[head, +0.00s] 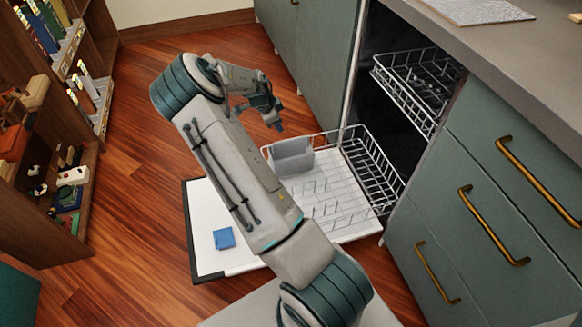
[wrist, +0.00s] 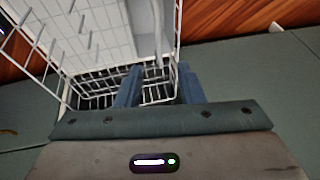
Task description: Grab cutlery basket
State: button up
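The cutlery basket (head: 292,158) is a grey open-topped box. It stands upright at the back left corner of the pulled-out lower dish rack (head: 384,170). My gripper (head: 278,124) is up and slightly left of the basket in the head view, apart from it. In the wrist view my gripper (wrist: 160,88) shows two blue fingers spread apart with nothing held between them. The white wire rack shows past the fingers. A pale grey shape at the top of the wrist view may be the basket, but I cannot tell.
The open dishwasher door (head: 205,200) lies flat with a blue block (head: 224,238) on it. The upper rack (head: 412,85) is partly out above. Drawers (head: 490,215) and a counter stand right, a bookshelf (head: 60,130) left. Wooden floor (head: 140,140) is clear between.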

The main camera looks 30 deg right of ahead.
jog(key=b, duration=0.3)
send_near(289, 143)
jog(key=s, duration=0.2)
jog(key=shift+s+d+r, duration=0.1)
jog(key=shift+s+r, duration=0.15)
jog(key=shift+s, duration=0.15)
jog(key=shift+a+b+x, duration=0.1)
jog(key=shift+b+x, duration=0.6)
jog(key=shift+x, duration=0.55)
jog(key=shift+a+b+x, duration=0.15)
jog(key=shift+b+x, duration=0.5)
jog(key=shift+x, duration=0.65)
jog(key=shift+s+f+b, duration=0.3)
jog(key=shift+f, duration=0.05)
grip_shut()
